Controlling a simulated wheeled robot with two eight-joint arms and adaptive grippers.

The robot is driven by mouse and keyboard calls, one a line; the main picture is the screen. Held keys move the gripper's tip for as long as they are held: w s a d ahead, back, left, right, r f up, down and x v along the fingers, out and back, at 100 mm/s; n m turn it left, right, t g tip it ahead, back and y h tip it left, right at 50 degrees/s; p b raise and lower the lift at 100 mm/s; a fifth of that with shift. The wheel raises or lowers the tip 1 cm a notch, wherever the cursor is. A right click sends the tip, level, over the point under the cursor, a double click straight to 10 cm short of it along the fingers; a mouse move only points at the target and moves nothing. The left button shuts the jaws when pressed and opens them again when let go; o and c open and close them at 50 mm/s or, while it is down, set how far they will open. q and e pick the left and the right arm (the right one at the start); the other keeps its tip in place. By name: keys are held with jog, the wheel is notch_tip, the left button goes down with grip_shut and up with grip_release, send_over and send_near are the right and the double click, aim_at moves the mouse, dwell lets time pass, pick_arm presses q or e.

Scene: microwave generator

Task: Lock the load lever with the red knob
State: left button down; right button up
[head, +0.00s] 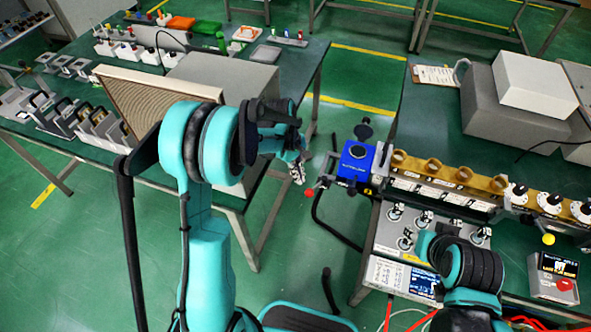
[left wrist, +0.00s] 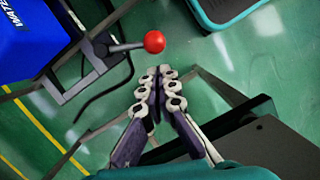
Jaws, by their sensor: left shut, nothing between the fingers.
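In the left wrist view, the red knob (left wrist: 154,41) sits at the end of a short dark lever (left wrist: 125,47) that sticks out sideways from a bracket by the blue unit (left wrist: 30,40). My left gripper (head: 298,174) is close to the knob, up and left of it in the head view. Its fingertips (left wrist: 160,74) are shut together and empty, pointing toward the knob with a small gap between. My right arm is at the lower right; its fingers do not show.
The blue unit sits at the left end of a bench row with brown ring holders (head: 432,166) and dials (head: 550,203). A green table (head: 305,70) with a grey box (head: 225,85) stands at left. Open floor lies between the tables.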

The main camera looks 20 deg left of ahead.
aim_at(309, 196)
pick_arm(q)
jog(key=b+x, duration=0.1)
jog(key=x, duration=0.3)
jog(key=shift+s+d+n, duration=0.25)
jog(key=shift+s+n, duration=0.1)
jog(key=shift+n, duration=0.15)
dwell(0.6)
jog(key=shift+s+d+n+t+b, duration=0.35)
jog(key=shift+s+d+n, duration=0.25)
jog(key=shift+n, duration=0.5)
jog(key=d+n, duration=0.1)
jog(key=s+n, duration=0.1)
jog(key=shift+d+n+t, duration=0.25)
jog(key=shift+d+n, duration=0.05)
jog(key=shift+d, duration=0.1)
jog(key=shift+s+d+r+n+t+b, duration=0.1)
jog(key=shift+d+n+t+b, duration=0.15)
jog(key=shift+d+n, duration=0.55)
jog(key=shift+s+d+n+t+b, duration=0.15)
jog(key=shift+d+n+b, duration=0.3)
jog(key=shift+d, duration=0.7)
